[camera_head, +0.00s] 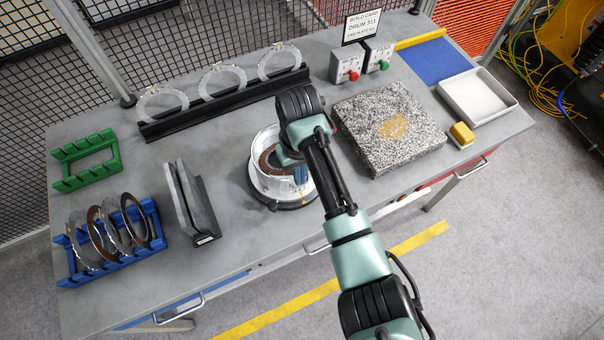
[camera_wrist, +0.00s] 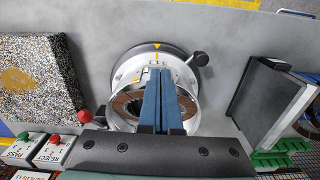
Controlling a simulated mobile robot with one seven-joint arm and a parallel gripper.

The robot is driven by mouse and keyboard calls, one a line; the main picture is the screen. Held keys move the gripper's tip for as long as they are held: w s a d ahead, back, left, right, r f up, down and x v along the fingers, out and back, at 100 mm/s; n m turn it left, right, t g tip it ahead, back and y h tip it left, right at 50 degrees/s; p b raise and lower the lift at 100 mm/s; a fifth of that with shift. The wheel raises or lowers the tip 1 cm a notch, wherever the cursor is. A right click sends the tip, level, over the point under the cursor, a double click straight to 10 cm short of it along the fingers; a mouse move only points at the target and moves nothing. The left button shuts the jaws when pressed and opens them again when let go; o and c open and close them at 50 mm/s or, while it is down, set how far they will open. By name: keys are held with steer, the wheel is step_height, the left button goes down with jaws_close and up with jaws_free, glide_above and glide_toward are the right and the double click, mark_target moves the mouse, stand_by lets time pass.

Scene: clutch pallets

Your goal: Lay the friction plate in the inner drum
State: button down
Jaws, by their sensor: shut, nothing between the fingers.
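The inner drum (camera_head: 270,186) is a white open cup on a dark round base at the middle of the bench; it also shows in the wrist view (camera_wrist: 123,72). A brown friction plate (camera_wrist: 122,104) lies inside the drum, partly hidden by my fingers. Its brown ring also shows in the head view (camera_head: 265,161). My gripper (camera_wrist: 160,70) is over the drum, its blue fingers closed together with nothing between them. In the head view my gripper (camera_head: 301,176) is mostly hidden by my arm. More brown and grey plates stand in a blue rack (camera_head: 112,262) at left.
A speckled stone block (camera_head: 365,150) is right of the drum. A dark slotted stand (camera_head: 197,205) is at left, with a green rack (camera_head: 88,165) beyond. A black rail (camera_head: 220,108) holds clear rings behind. A white tray (camera_head: 480,97) and yellow block (camera_head: 461,134) are at right.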

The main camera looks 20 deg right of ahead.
steer(key=shift+w+f+b, duration=0.1)
steer(key=shift+w+b, duration=0.45)
steer(key=shift+w, duration=0.25)
steer(key=shift+w+r, duration=0.15)
steer(key=shift+r, duration=0.05)
